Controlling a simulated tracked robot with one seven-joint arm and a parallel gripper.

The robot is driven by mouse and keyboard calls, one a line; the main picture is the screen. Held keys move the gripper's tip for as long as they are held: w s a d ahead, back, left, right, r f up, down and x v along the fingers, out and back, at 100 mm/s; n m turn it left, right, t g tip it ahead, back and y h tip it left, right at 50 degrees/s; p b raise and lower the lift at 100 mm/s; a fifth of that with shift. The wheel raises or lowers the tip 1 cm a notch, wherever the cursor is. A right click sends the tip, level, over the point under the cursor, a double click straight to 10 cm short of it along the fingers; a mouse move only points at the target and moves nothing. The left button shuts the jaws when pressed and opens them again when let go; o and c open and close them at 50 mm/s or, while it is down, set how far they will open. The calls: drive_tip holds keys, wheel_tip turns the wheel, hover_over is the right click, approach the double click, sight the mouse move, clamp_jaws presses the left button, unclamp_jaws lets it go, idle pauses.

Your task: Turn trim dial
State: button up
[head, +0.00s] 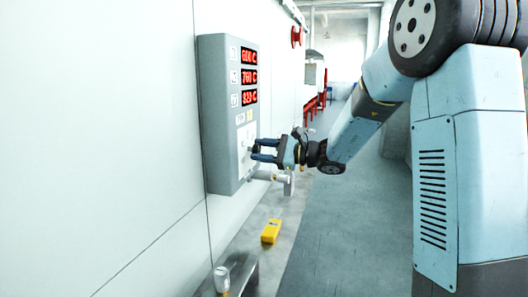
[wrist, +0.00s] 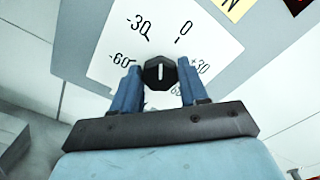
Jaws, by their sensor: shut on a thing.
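The trim dial (wrist: 159,72) is a small black knob with a white pointer line, set on a white scale plate (wrist: 110,72) marked -60, -30, 0, +30 and a partly hidden mark. Its pointer stands roughly upright in the wrist view, between the -30 and 0 marks. My gripper (wrist: 157,80) has its two blue fingers on either side of the knob, shut on it. In the head view my gripper (head: 256,150) reaches the lower part of the grey wall panel (head: 218,120), and the knob is mostly hidden by the fingers.
The panel carries three red number displays (head: 249,77). A pipe or handle (head: 268,176) sticks out just below my gripper. A yellow box (head: 271,231) and a white-and-tan cup-like object (head: 222,279) are lower down. A red button (head: 297,36) is on the wall behind.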

drive_tip(key=n, duration=0.5)
drive_tip(key=shift+s+a+f, duration=0.15)
drive_tip(key=shift+s+a, duration=0.05)
drive_tip(key=shift+a, duration=0.05)
drive_tip(key=shift+n, duration=0.3)
drive_tip(key=shift+f, duration=0.1)
drive_tip(key=o, duration=0.8)
drive_tip(key=shift+o, duration=1.3)
drive_tip(key=shift+w+d, duration=0.1)
drive_tip(key=shift+d, duration=0.1)
drive_tip(key=shift+d, duration=0.2)
drive_tip(key=v, duration=1.3)
